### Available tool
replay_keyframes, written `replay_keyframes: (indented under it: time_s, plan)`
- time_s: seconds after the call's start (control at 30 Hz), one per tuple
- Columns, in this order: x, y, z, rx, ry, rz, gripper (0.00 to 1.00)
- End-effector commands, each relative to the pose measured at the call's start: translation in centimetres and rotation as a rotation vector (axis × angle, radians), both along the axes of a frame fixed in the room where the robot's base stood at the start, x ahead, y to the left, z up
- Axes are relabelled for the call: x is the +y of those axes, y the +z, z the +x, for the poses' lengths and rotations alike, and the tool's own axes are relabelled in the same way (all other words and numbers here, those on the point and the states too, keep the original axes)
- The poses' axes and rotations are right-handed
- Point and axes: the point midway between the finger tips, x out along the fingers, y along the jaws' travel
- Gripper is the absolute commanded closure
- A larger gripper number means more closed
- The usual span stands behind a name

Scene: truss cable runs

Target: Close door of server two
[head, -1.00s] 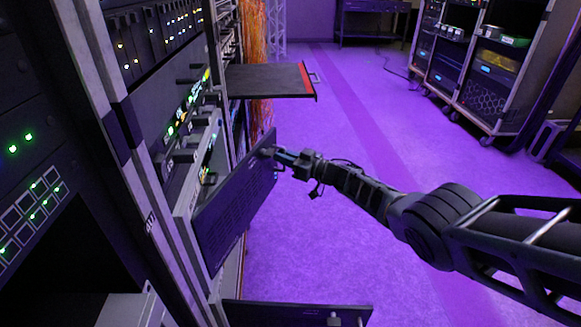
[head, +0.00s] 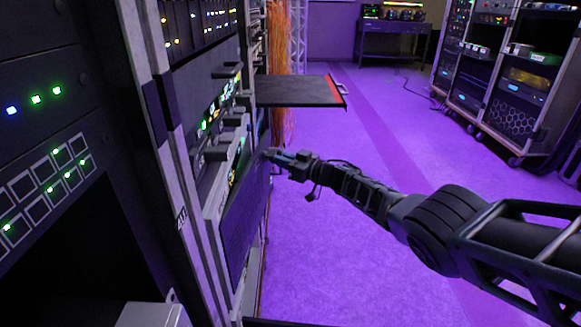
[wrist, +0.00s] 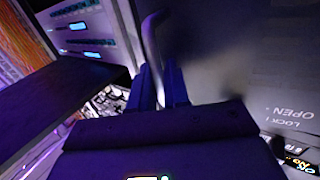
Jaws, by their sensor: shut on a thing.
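A dark rack door (head: 243,215) hangs on the left rack in the head view, standing partly open and seen at a steep angle. Its far edge is by my gripper (head: 272,155). In the wrist view my gripper (wrist: 160,88) is shut on the door's curved handle (wrist: 151,38). The door's face (wrist: 230,55) fills the right side there, with "OPEN" and "LOCK" lettering. Where the fingers meet the handle is dim. I cannot read a server number on the door.
A pulled-out shelf with a red edge (head: 300,90) juts from the rack just above and beyond my gripper. Orange cables (head: 289,60) hang behind it. Wheeled racks (head: 500,80) stand at the right. The purple floor (head: 360,240) is clear.

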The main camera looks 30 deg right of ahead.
Motion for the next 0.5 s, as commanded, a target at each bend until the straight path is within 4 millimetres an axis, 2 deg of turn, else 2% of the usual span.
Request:
replay_keyframes:
  time_s: [0.03,0.2,0.5]
  plan:
    - [0.8,-0.6,0.6,0.000,0.002,-0.001,1.00]
    - [2.7,-0.6,2.2,0.001,0.002,-0.002,1.00]
    - [4.4,-0.3,3.4,0.003,0.000,0.000,1.00]
